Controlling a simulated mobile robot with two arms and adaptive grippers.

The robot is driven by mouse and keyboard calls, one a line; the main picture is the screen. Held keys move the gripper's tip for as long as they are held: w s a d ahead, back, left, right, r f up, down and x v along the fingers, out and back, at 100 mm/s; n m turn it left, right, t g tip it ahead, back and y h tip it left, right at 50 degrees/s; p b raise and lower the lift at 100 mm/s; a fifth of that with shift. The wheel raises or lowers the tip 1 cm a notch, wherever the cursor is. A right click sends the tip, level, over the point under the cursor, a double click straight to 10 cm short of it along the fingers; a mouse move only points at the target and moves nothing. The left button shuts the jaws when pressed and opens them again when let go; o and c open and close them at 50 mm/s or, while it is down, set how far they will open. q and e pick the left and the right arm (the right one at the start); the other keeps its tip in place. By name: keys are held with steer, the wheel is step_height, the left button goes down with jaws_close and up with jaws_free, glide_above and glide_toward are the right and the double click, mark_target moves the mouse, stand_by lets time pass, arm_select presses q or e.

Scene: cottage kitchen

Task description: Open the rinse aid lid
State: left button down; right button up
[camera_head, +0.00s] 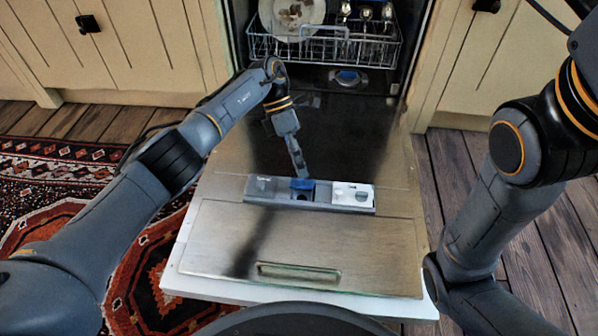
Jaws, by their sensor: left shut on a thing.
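The dispenser panel (258,188) is a grey strip set across the open dishwasher door. The blue rinse aid lid (302,184) is at its middle, tilted up, with a dark round opening just in front of it. My left gripper (302,174) reaches down from above and is shut on the blue lid; its fingertips are small and partly merge with the lid. The white detergent flap (352,194) is on the right part of the panel. My right arm stands at the right side, and its gripper is not visible.
The dishwasher door (370,245) lies open and flat, with its handle recess at the near edge. The lower rack (325,48) with a plate (291,14) and cutlery is inside the dishwasher. Cream cabinets flank it. A patterned rug (50,170) lies on the left floor.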

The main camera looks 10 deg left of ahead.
stand_by(0.4)
arm_select(q)
steer(key=c, duration=1.2)
jaws_free()
step_height(320, 180, up, 10)
